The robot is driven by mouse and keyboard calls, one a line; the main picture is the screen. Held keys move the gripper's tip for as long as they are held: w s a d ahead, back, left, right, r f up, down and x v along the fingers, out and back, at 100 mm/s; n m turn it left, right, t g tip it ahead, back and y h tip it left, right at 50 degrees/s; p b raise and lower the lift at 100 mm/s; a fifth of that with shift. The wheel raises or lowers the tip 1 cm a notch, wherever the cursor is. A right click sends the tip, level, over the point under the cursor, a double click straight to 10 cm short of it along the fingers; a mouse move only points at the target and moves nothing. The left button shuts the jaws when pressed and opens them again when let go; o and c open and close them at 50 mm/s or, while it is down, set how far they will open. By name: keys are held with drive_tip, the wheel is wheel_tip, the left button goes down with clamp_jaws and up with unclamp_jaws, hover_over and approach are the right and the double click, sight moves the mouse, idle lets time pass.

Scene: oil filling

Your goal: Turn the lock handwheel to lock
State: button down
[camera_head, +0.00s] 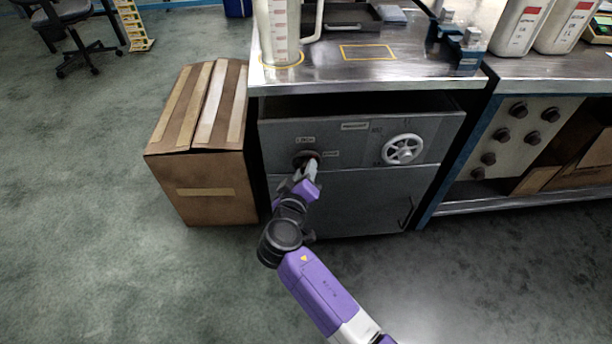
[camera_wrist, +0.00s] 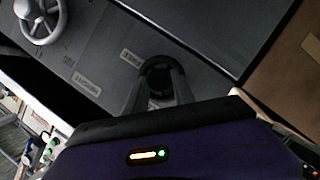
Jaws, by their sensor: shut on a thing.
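A grey cabinet (camera_head: 350,200) stands under the bench, its upper panel carrying a dark round knob or small wheel (camera_head: 304,157) at left and a pale spoked handwheel (camera_head: 402,149) at right. My gripper (camera_head: 311,170) is at the dark knob, its fingers shut on it from the front. In the wrist view the two fingers (camera_wrist: 160,95) lie on either side of the dark knob (camera_wrist: 158,76), partly hiding it. The spoked handwheel (camera_wrist: 40,18) shows at the upper left there, apart from my gripper.
A cardboard box (camera_head: 205,185) stands close to the cabinet's left. A measuring jug (camera_head: 278,35) and a blue-grey device (camera_head: 460,48) are on the bench (camera_head: 345,75) above. A dark opening lies above the upper panel. The floor in front is clear.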

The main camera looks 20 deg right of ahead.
drive_tip(key=shift+a+f+n+t+h+b, duration=0.1)
drive_tip(key=shift+n+t+h+b, duration=0.1)
drive_tip(key=shift+n+h+b, duration=0.55)
drive_tip(key=shift+d+f+n+t+h+b, duration=0.15)
drive_tip(key=shift+n+b, duration=0.25)
drive_tip(key=shift+n, duration=0.7)
drive_tip(key=shift+a+n+t+h+b, duration=0.2)
drive_tip(key=shift+n+h+b, duration=0.3)
drive_tip(key=shift+n, duration=0.45)
drive_tip(key=c, duration=1.3)
unclamp_jaws()
drive_tip(key=p+v, duration=0.1)
drive_tip(key=v, duration=0.6)
drive_tip(key=shift+s+a+p, duration=0.2)
drive_tip(key=shift+s+p, duration=0.1)
